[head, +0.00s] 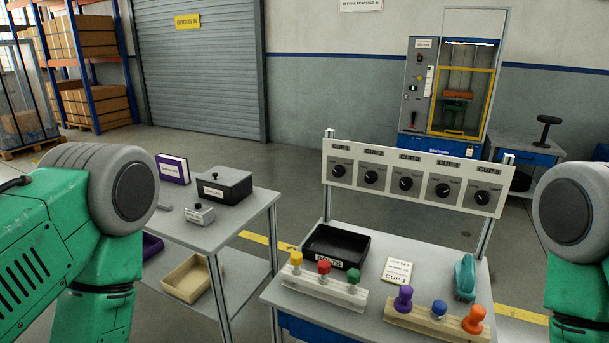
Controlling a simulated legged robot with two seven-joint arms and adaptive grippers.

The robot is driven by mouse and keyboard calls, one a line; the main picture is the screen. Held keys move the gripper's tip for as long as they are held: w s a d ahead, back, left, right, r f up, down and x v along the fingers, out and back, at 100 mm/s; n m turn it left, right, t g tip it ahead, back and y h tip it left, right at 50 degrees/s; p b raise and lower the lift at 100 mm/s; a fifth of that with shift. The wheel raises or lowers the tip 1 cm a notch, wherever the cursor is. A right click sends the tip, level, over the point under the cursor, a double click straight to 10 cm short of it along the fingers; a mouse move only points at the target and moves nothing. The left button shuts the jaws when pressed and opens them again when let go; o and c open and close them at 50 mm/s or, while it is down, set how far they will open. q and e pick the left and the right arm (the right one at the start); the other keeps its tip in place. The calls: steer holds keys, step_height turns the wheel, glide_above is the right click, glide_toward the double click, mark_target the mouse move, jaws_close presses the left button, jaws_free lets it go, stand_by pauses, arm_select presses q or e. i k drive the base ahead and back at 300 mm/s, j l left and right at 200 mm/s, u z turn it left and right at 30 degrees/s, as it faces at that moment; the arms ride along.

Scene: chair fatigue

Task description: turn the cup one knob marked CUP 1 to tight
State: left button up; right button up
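A pale panel (411,156) on two posts stands at the back of the right-hand table. The leftmost knob (338,171) is at the panel's left end. A cream card (397,270) on the table below ends in the words CUP 1. Neither of my grippers shows; only green and grey arm parts appear at the left and right edges.
The right table (350,325) holds a black bolts tray (337,246), two wooden racks (323,292) (436,326) with coloured knobbed pieces, and a teal object (465,278). A left table (236,217) bears a dark box (222,186). A test machine (446,95) stands behind.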

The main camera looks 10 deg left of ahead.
mark_target(337, 170)
steer(key=i+j+z, duration=0.1)
steer(key=z, duration=0.25)
steer(key=i+j+z, duration=0.2)
steer(key=z, duration=0.15)
steer(key=i+j+z, duration=0.2)
steer(key=z, duration=0.15)
